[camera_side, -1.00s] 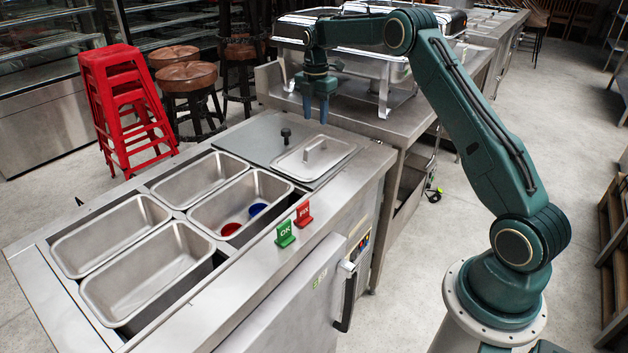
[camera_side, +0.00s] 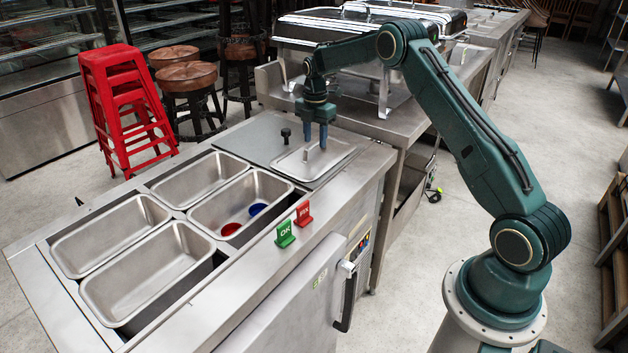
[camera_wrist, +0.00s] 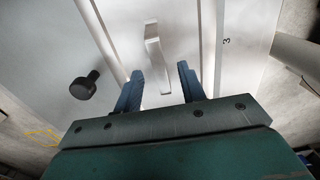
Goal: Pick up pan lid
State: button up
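The pan lid (camera_side: 296,168) is a flat, rectangular metal lid with a raised bar handle, lying on the counter at the back right of the pans. My gripper (camera_side: 315,147) is over the lid, fingers pointing down at the handle. In the wrist view the lid (camera_wrist: 178,40) fills the middle, and its handle (camera_wrist: 152,42) runs between my two blue fingers (camera_wrist: 160,80). The fingers are apart, with gaps on both sides of the handle. The side view does not show clearly how far down the fingers reach, as they partly hide the handle.
A black knob (camera_side: 286,134) stands left of the lid; it also shows in the wrist view (camera_wrist: 85,85). Several open metal pans (camera_side: 200,178) sit left, one holding a red disc (camera_side: 230,229) and a blue disc (camera_side: 257,209). Green OK (camera_side: 285,234) and red FIX (camera_side: 303,214) signs stand in front.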

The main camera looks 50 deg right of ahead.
jog(key=shift+f, duration=0.65)
jog(key=shift+r, duration=0.1)
grip_shut()
